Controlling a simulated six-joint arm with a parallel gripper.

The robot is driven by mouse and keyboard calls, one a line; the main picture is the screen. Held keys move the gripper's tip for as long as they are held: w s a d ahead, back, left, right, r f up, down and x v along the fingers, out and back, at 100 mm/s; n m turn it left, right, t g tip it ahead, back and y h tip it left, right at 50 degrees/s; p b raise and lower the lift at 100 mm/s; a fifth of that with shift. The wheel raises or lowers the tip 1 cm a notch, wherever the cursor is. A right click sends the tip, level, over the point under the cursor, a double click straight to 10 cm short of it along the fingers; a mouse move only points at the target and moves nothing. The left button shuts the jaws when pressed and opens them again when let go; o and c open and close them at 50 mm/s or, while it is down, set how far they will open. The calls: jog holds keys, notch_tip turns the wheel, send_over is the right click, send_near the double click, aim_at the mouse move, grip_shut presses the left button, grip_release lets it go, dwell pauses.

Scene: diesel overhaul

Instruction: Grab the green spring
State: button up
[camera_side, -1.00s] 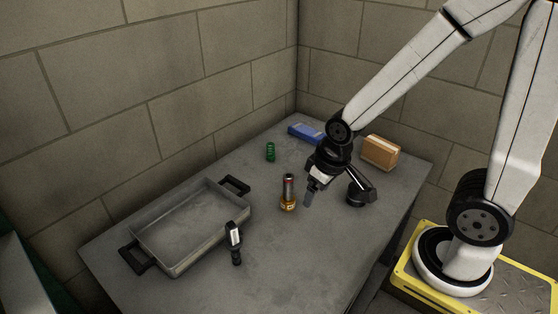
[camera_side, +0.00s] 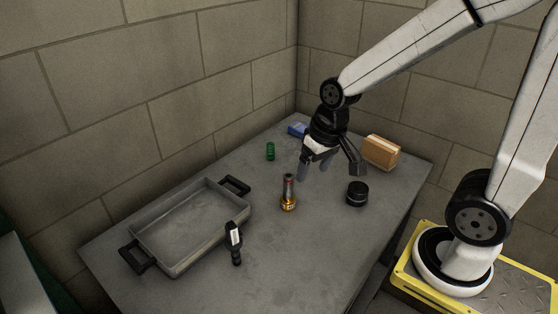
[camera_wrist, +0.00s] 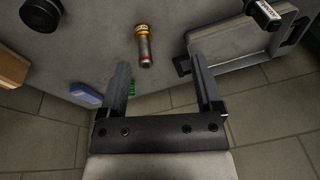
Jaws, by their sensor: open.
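The green spring (camera_side: 270,152) stands on the grey table toward the back wall, left of the blue object. In the wrist view a small bit of green (camera_wrist: 131,88) shows beside my left finger, which partly hides it. My gripper (camera_side: 327,172) is open and empty above the table, to the right of the spring and apart from it. In the wrist view both fingers of my gripper (camera_wrist: 167,68) are spread wide with nothing between them.
A red-and-yellow cylinder (camera_side: 289,192) stands mid-table. A black round part (camera_side: 357,193) is to its right. A grey tray (camera_side: 165,262) with black handles is at left, beside a black tool (camera_side: 235,243). A blue object (camera_side: 298,130) and an orange box (camera_side: 381,151) are at the back.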

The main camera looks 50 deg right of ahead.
jog(key=w+d+m+t+y, duration=0.2)
jog(key=w+d+m+y, duration=0.45)
jog(key=w+m, duration=0.8)
jog(key=w+d+m+t, duration=0.4)
jog(key=d+m, duration=0.2)
jog(key=d, duration=0.3)
jog(key=w+d+m+t, duration=0.3)
jog(key=d+m, duration=0.3)
jog(key=d, duration=0.3)
send_near(271, 151)
jog(key=shift+w+d+f, duration=0.15)
jog(key=shift+w+f, duration=0.1)
jog(key=shift+w, duration=0.25)
jog(key=shift+w+d+f, duration=0.15)
jog(key=shift+w+f, duration=0.05)
jog(key=shift+w, duration=0.3)
jog(key=shift+f, duration=0.2)
jog(key=shift+y+x, duration=0.25)
jog(key=shift+x, duration=1.05)
